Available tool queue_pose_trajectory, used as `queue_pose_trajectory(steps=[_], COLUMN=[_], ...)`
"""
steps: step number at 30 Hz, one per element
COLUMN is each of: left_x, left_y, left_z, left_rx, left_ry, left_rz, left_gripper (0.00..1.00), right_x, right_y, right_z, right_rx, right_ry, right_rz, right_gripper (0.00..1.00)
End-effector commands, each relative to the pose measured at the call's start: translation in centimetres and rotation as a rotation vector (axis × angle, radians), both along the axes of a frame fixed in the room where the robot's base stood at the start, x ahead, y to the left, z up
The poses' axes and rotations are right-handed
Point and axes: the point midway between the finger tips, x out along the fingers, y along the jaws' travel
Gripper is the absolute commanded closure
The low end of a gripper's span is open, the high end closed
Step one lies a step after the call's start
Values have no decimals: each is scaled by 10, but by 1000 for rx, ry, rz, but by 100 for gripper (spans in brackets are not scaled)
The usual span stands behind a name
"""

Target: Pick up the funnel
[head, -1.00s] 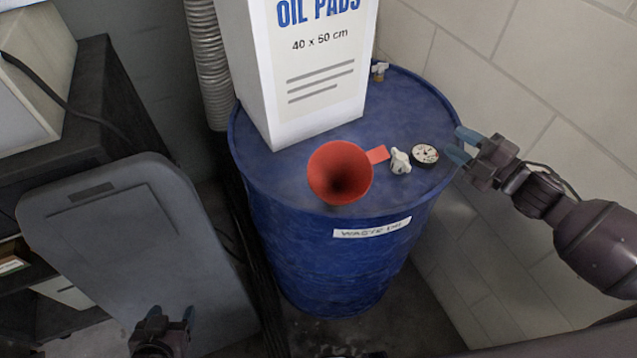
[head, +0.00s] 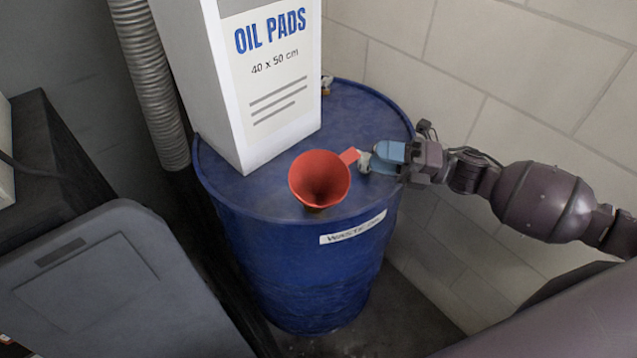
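The red funnel (head: 320,180) stands on the top of the blue drum (head: 235,190), near its front edge, with its wide mouth up. Its red tab (head: 349,156) points to the upper right. My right gripper (head: 376,158) comes in from the right over the drum lid, just right of the tab. Its blue fingers seem apart from the funnel, and their opening is hard to make out from this angle. My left gripper is out of view.
A white oil pads box (head: 200,90) stands on the drum behind the funnel. A small white valve (head: 364,162) sits between the tab and my gripper. A grey bin lid (head: 100,290) is at left, a block wall at right.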

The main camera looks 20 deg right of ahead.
Motion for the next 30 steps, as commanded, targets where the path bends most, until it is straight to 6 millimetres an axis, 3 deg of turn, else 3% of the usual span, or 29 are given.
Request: queue_pose_trajectory(steps=[21, 30], left_x=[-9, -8], left_y=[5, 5], left_z=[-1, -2], left_rx=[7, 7], left_ry=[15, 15], left_rz=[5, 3], left_gripper=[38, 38], right_x=[34, 36], right_y=[63, 67], right_z=[10, 9], right_rx=[2, 0], right_ry=[2, 4], right_rz=[-2, -2], right_gripper=[65, 65])
